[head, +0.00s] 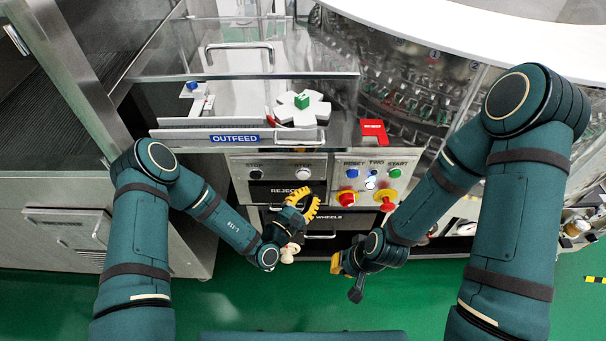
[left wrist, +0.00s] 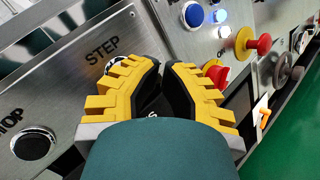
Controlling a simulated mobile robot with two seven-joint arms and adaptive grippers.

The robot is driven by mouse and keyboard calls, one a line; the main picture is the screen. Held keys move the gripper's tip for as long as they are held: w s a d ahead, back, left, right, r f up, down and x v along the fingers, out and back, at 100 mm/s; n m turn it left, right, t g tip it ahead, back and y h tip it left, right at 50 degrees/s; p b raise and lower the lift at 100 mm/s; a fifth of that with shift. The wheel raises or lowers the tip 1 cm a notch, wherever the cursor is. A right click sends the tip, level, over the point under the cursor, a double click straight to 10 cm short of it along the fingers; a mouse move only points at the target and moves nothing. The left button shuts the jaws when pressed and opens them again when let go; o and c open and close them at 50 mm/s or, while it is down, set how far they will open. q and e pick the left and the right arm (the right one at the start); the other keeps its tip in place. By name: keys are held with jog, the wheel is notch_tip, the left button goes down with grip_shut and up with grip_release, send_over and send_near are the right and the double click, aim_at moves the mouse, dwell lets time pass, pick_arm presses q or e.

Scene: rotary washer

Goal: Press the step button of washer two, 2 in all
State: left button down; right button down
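The step button (head: 303,174) is a pale round button on the left steel panel, below its STEP label. In the left wrist view the step button (left wrist: 116,62) is partly hidden behind a yellow finger. My left gripper (head: 304,203) is below and in front of that panel in the head view. In the left wrist view my left gripper (left wrist: 164,68) has its toothed yellow fingers curved together at the tips, with nothing visible between them. The fingertips look just right of the button; contact is not visible. My right gripper (head: 338,264) hangs lower, its fingers mostly hidden.
A black stop button (head: 256,174) is left of the step button. An outfeed tray (head: 180,133) lies above the panels.

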pick_arm(q)
jog(key=shift+s+p, duration=0.35)
jog(key=shift+s, duration=0.9)
